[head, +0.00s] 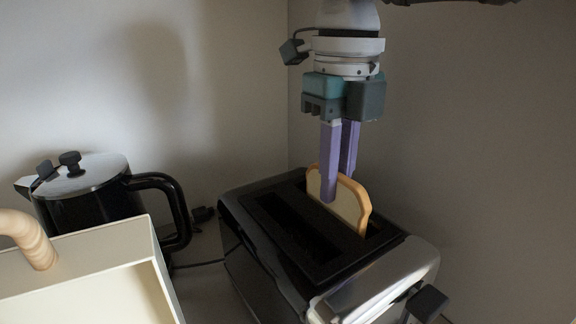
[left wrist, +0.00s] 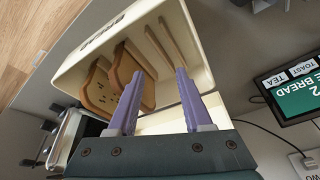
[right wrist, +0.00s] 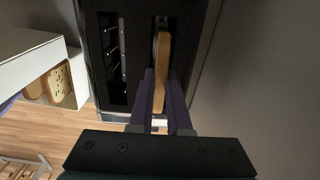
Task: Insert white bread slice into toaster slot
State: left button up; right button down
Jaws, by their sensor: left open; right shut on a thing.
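The white bread slice (head: 341,203) with a brown crust stands upright, its lower part inside the right-hand slot of the black and chrome toaster (head: 262,262) in the head view. My right gripper (head: 338,190) points down and is shut on the slice's upper part. In the right wrist view the slice (right wrist: 162,72) shows edge-on between the fingers (right wrist: 160,88), in line with the slot. The toaster's other slot (head: 297,228) is empty.
Walls stand close behind and to the right. A dark screen (left wrist: 290,88) lies beside the box.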

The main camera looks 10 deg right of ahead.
jog(key=shift+f, duration=0.25)
jog(key=c, duration=0.8)
grip_release()
jog(key=shift+r, duration=0.1)
